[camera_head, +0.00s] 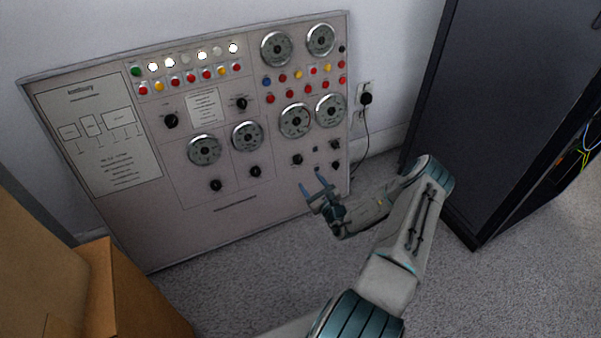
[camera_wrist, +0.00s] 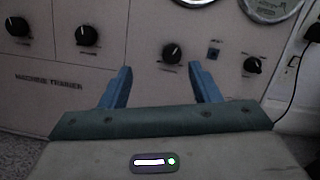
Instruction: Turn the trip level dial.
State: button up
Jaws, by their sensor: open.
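The labels by the dials are too small to read, so I cannot tell which one is the trip level dial. A black pointer knob (camera_wrist: 172,53) shows between my fingers in the wrist view, low on the grey panel; it also seems to be the one in the head view (camera_head: 297,160). My gripper (camera_head: 312,182) is open and empty, its two blue fingers pointing at the panel. In the wrist view the gripper (camera_wrist: 161,68) has one finger on each side of the knob in the picture. The fingers appear short of the panel, with no contact visible.
The panel (camera_head: 225,225) leans by the wall with several gauges, lamps and buttons. More knobs flank this one, at left (camera_wrist: 87,36) and right (camera_wrist: 252,65). A small blue switch (camera_wrist: 214,50) is close by. A dark cabinet (camera_head: 455,110) stands right, a cardboard box (camera_head: 135,295) lower left.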

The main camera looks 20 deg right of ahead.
notch_tip(320, 180, down, 3)
jog(key=d+m+h, duration=0.1)
jog(key=h, duration=0.1)
jog(key=b, duration=0.6)
send_near(299, 161)
jog(key=w, duration=0.6)
jog(key=shift+w+f, duration=0.1)
jog(key=shift+w, duration=0.9)
jog(key=c, duration=1)
